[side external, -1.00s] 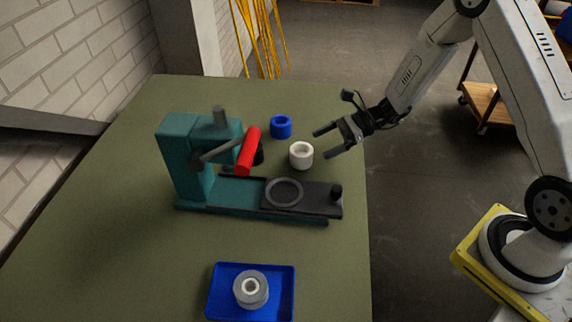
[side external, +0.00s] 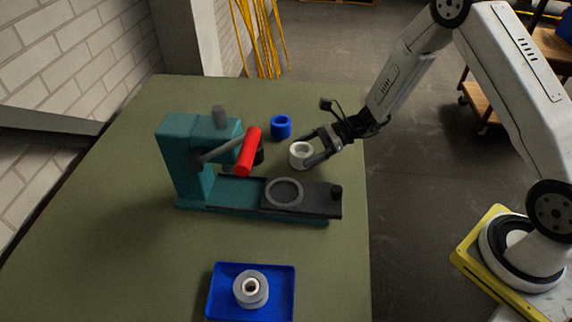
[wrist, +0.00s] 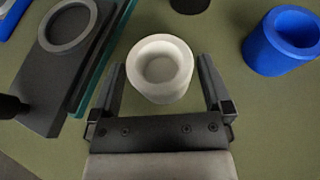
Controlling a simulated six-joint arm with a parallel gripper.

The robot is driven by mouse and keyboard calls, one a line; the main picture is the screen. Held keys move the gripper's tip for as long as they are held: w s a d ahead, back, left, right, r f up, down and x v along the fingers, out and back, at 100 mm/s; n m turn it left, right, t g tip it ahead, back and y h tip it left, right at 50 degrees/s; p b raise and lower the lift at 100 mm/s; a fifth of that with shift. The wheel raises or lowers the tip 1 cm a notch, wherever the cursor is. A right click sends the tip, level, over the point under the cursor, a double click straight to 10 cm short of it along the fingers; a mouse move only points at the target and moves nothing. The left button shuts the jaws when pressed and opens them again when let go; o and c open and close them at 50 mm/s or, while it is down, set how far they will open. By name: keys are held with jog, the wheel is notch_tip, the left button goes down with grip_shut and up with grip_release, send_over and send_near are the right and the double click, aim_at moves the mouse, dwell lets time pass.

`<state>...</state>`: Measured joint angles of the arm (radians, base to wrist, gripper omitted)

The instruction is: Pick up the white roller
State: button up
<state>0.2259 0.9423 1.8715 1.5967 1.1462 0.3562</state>
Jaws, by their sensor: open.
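The white roller (side external: 300,153) stands upright on the green table, between the teal press and the table's right edge. It is a short ring with a recess in its top. My gripper (side external: 308,149) is open at the roller. In the wrist view the white roller (wrist: 160,68) lies between the two spread fingers of my gripper (wrist: 158,75), with a gap showing on each side. In the side view one finger partly covers the roller's right side.
A blue roller (side external: 281,127) stands just behind the white one; it also shows in the wrist view (wrist: 284,42). The teal press (side external: 187,160) with a red handle (side external: 248,151) and a dark slide plate (side external: 318,199) is close by. A blue tray (side external: 283,300) holds a grey-white part at the front.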

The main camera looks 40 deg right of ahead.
jog(key=shift+x, duration=1.3)
jog(key=c, duration=1.1)
jog(key=shift+c, duration=0.2)
jog(key=shift+r, duration=0.1)
jog(key=shift+r, duration=0.7)
jog(key=s+d+r, duration=0.2)
jog(key=s+r, duration=0.9)
jog(key=s, duration=0.3)
jog(key=shift+r, duration=0.2)
